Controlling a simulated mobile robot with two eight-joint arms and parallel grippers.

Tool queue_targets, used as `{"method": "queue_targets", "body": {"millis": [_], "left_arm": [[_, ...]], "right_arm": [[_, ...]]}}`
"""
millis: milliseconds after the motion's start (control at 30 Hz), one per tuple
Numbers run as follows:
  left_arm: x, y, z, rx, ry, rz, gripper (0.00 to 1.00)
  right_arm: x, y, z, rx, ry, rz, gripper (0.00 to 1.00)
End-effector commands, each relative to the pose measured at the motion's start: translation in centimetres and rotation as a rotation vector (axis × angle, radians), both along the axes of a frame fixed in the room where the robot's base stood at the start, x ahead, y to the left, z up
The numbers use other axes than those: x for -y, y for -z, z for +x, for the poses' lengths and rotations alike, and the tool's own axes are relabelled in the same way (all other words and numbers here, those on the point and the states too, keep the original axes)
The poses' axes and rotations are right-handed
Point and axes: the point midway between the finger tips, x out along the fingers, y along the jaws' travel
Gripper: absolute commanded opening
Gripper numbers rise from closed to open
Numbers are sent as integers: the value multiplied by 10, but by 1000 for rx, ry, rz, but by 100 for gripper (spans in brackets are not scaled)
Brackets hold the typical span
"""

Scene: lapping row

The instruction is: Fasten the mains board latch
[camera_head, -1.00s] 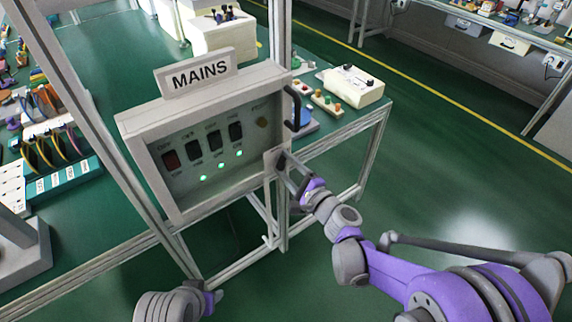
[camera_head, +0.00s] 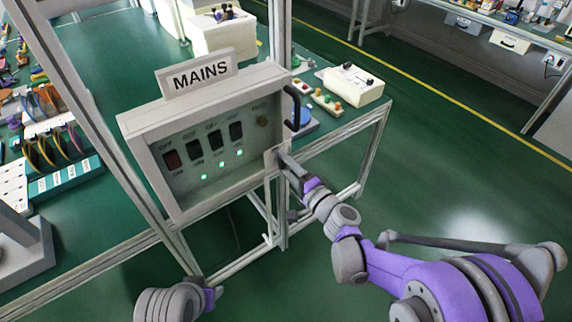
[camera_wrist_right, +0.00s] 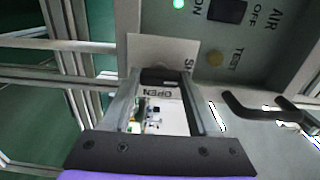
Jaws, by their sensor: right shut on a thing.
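The mains board (camera_head: 205,182) is a grey box with a MAINS sign (camera_head: 201,75) on top, mounted on a metal frame. The latch plate (camera_head: 271,161) is at its lower right corner; in the right wrist view the plate (camera_wrist_right: 143,48) carries the words OPEN and, partly hidden, SHUT. My right gripper (camera_head: 283,158) is at this plate. In the right wrist view my right gripper (camera_wrist_right: 162,82) has its fingers on either side of the dark latch (camera_wrist_right: 160,77), shut on it. My left wrist (camera_head: 208,299) shows at the bottom edge, its fingers not clear.
A black handle (camera_head: 293,108) sticks out from the board's right side, close above the gripper; it also shows in the wrist view (camera_wrist_right: 250,108). Frame posts (camera_head: 280,215) stand behind the latch. Green floor (camera_head: 450,170) is clear on the right.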

Motion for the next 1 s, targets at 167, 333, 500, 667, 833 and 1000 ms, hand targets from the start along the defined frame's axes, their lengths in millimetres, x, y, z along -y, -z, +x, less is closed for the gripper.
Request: {"method": "queue_targets", "body": {"millis": [167, 333, 500, 667, 833, 1000], "left_arm": [[0, 0, 0, 0, 0, 0, 50], [0, 0, 0, 0, 0, 0, 50], [0, 0, 0, 0, 0, 0, 50], [0, 0, 0, 0, 0, 0, 50], [0, 0, 0, 0, 0, 0, 50], [0, 1, 0, 0, 0, 0, 50]], "right_arm": [[0, 0, 0, 2, 0, -2, 4], [0, 0, 0, 1, 0, -3, 67], [0, 0, 0, 1, 0, -2, 90], [0, 0, 0, 1, 0, -1, 90], [3, 0, -3, 1, 1, -1, 90], [18, 0, -24, 0, 2, -1, 90]]}}
